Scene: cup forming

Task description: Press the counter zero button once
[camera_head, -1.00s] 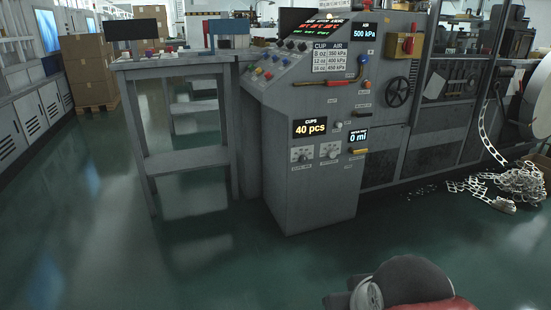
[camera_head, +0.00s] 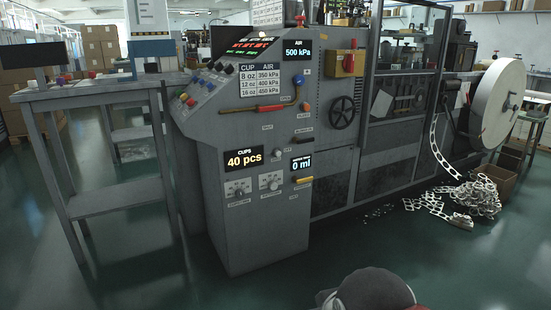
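The grey machine's control cabinet (camera_head: 255,215) stands in the middle of the view. Two white dial panels (camera_head: 238,188) (camera_head: 271,181) are below the counter. My gripper is not in view; only a dark, rounded part of my own arm shows at the bottom edge, apart from the cabinet.
A grey table (camera_head: 105,192) stands left of the cabinet. A red-ended pipe handle (camera_head: 262,107), a black handwheel (camera_head: 342,112) and a red switch on a yellow box (camera_head: 347,62) are on the machine. Scrap strips (camera_head: 470,198) lie at right. The floor in front is clear.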

